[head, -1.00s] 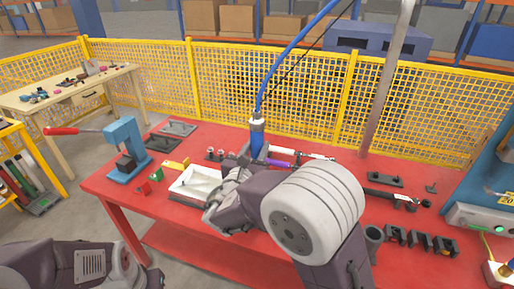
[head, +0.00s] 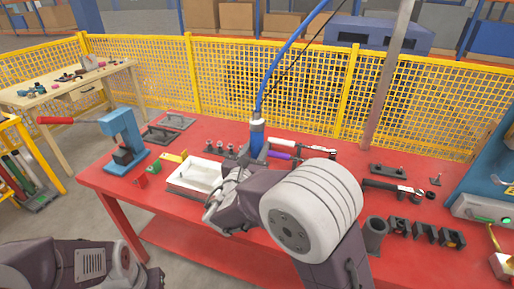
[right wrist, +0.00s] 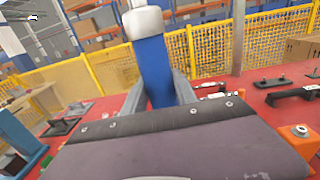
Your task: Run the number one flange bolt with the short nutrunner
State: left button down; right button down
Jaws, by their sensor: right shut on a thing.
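The short nutrunner is a blue upright tool (head: 257,138) with a pale collar on top and a blue hose rising from it. It stands above the red bench, and its lower end is hidden behind my arm. My right gripper (head: 246,153) is shut on it. In the right wrist view the blue body (right wrist: 155,72) sits between the two grey fingers (right wrist: 160,92). My left arm shows at the lower left, but its gripper is out of view. I cannot make out the number one flange bolt.
The red bench (head: 120,188) holds a white tray (head: 172,190), a blue press (head: 122,140), a purple-handled tool (head: 279,156), a black wrench (head: 392,187) and several black holders (head: 424,231). A grey post (head: 385,90) and yellow fence (head: 220,85) stand behind.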

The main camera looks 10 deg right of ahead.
jog(key=shift+s+f+b, duration=0.1)
jog(key=shift+f+b, duration=1.65)
jog(key=shift+f, duration=0.2)
dwell(1.9)
jog(key=shift+r, duration=0.1)
jog(key=shift+r+p, duration=0.85)
jog(key=shift+r, duration=0.1)
jog(key=shift+r+p, duration=1.2)
jog(key=shift+r, duration=0.5)
